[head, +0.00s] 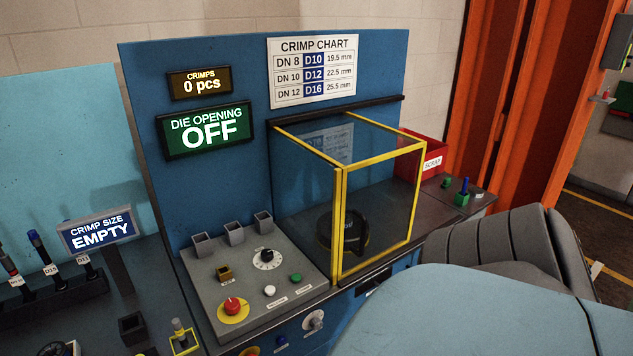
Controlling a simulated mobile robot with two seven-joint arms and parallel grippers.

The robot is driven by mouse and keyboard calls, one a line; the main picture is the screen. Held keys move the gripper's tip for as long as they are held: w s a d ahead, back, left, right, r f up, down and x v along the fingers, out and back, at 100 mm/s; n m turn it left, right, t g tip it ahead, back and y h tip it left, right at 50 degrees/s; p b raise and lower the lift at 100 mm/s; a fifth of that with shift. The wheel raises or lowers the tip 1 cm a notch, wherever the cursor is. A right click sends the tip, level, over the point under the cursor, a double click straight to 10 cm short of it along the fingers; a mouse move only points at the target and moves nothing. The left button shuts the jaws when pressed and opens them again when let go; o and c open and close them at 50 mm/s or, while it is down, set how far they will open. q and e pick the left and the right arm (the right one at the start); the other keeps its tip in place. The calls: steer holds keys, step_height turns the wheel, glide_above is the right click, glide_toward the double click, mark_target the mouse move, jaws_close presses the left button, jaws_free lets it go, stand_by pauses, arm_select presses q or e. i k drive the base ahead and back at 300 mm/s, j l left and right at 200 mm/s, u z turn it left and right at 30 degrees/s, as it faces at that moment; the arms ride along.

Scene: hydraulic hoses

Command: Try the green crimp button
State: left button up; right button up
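The green button (296,278) sits on the sloped grey control panel (213,270), at its right side near the yellow-framed guard. A small label lies in front of it, too small to read. A white button (270,290) is just left of it. Neither of my grippers shows in the head view, and nothing touches the green button. The die opening display (207,130) reads OFF. The crimps counter (200,83) reads 0 pcs. The crimp size sign (97,231) reads EMPTY.
The panel also holds a red mushroom button (232,306) on yellow and a black-and-white dial (267,259). A clear guard (385,200) with yellow edges encloses a black round tool (340,232). A red scrap bin (433,150) stands behind right.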

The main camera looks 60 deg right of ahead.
mark_target(295, 278)
steer(key=z, duration=2)
